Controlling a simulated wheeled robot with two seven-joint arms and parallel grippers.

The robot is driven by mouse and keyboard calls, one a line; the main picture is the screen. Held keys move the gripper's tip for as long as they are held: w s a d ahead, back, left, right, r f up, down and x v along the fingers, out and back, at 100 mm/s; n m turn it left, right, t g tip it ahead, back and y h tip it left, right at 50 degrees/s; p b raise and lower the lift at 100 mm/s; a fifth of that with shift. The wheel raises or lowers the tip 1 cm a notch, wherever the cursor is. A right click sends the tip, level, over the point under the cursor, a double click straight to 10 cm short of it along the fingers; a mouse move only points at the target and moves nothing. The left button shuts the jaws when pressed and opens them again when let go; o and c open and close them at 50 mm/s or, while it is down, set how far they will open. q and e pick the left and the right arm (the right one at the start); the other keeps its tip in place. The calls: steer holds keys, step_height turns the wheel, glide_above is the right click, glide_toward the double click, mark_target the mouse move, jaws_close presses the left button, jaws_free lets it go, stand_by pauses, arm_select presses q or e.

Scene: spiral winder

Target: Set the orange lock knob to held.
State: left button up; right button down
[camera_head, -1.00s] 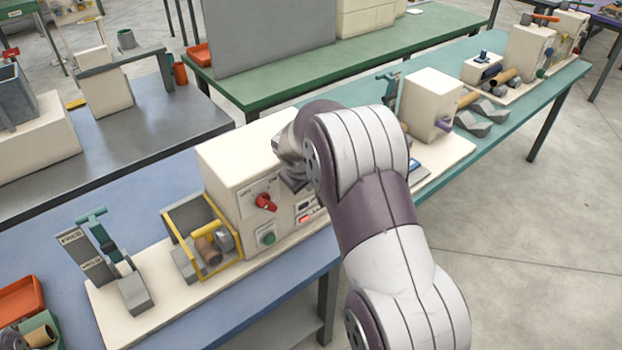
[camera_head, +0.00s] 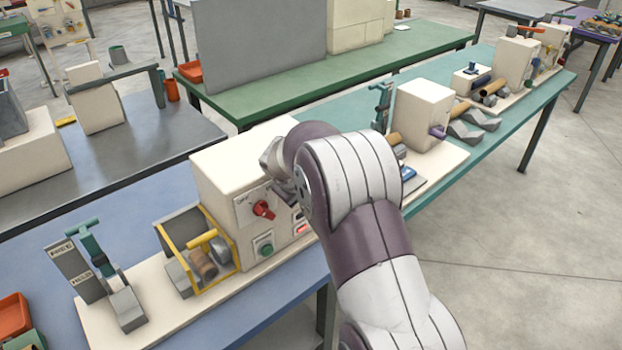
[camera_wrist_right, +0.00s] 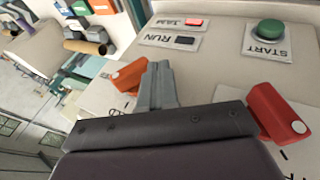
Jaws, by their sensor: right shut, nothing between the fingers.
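The orange lock knob (camera_wrist_right: 128,76) is on the cream machine's panel, left of my fingers in the right wrist view. Its right end meets the fingers in the picture; I cannot tell whether they touch. A printed label beside it is partly covered. My right gripper (camera_wrist_right: 158,75) is shut and empty, its grey fingers close together. In the head view my right gripper (camera_head: 287,192) is at the machine's front face, mostly behind my own arm, which hides the orange knob. My left gripper is not in view.
A red knob (camera_wrist_right: 275,112) is right of my gripper; it also shows in the head view (camera_head: 263,209). The green START button (camera_wrist_right: 270,28) and red JAM light (camera_wrist_right: 194,22) share the panel.

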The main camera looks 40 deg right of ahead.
stand_by(0.9)
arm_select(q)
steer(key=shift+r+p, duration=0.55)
arm_select(e)
steer(key=shift+r, duration=0.75)
steer(key=shift+r, duration=0.1)
